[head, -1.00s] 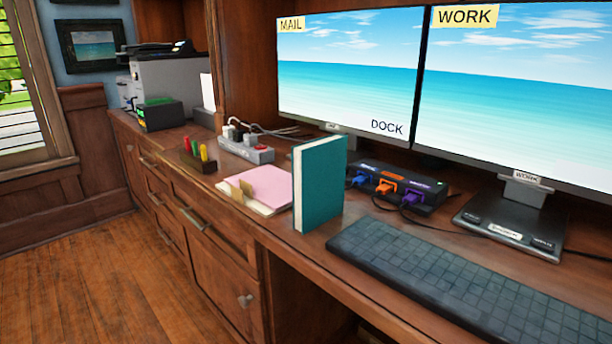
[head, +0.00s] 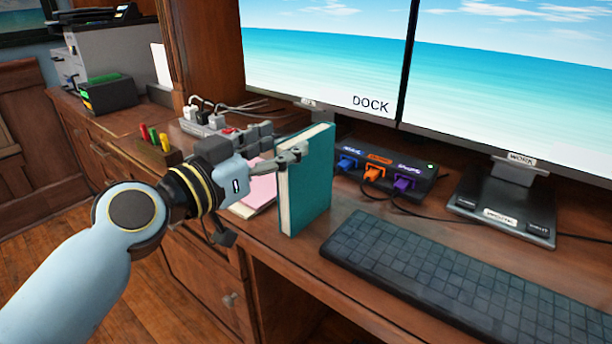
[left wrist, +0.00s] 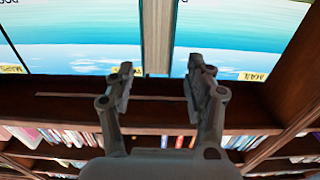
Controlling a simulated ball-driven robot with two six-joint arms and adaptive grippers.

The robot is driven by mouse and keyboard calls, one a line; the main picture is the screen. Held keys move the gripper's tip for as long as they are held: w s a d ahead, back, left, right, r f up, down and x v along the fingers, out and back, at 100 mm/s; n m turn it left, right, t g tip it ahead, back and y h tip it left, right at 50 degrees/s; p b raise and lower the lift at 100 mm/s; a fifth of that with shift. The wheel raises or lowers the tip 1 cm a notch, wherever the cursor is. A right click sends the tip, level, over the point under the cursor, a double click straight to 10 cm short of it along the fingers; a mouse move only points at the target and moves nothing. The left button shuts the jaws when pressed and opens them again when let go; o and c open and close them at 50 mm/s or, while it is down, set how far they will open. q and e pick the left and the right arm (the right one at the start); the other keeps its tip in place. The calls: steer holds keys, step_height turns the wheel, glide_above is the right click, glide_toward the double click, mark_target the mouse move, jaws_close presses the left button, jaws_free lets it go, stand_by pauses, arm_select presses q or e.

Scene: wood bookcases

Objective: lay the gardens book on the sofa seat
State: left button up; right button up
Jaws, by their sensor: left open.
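A teal book (head: 307,180) stands upright on the desk in the head view, its title not readable; I cannot tell whether it is the gardens book. My left gripper (head: 284,150) is beside the book's upper left edge, with one fingertip overlapping that edge in the picture. I cannot tell whether it touches. In the left wrist view, my left gripper (left wrist: 158,80) is open, its two fingers apart. An upright pale brown strip, apparently the book's edge (left wrist: 158,35), shows between and beyond them. The sofa and my right gripper are not in view.
A black keyboard (head: 465,275) lies right of the book, and a dock with coloured plugs (head: 385,172) sits behind it. Two monitors (head: 322,60) stand at the back. A pink pad (head: 262,190), a pen holder (head: 155,150) and a power strip (head: 215,128) are at the left.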

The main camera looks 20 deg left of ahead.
mark_target(307, 133)
arm_select(q)
steer(key=x, duration=0.4)
steer(key=f+x, duration=0.1)
steer(key=x, duration=0.1)
steer(key=shift+w+d+r, duration=0.1)
steer(key=shift+w+d, duration=0.15)
steer(key=shift+w, duration=0.05)
jaws_close()
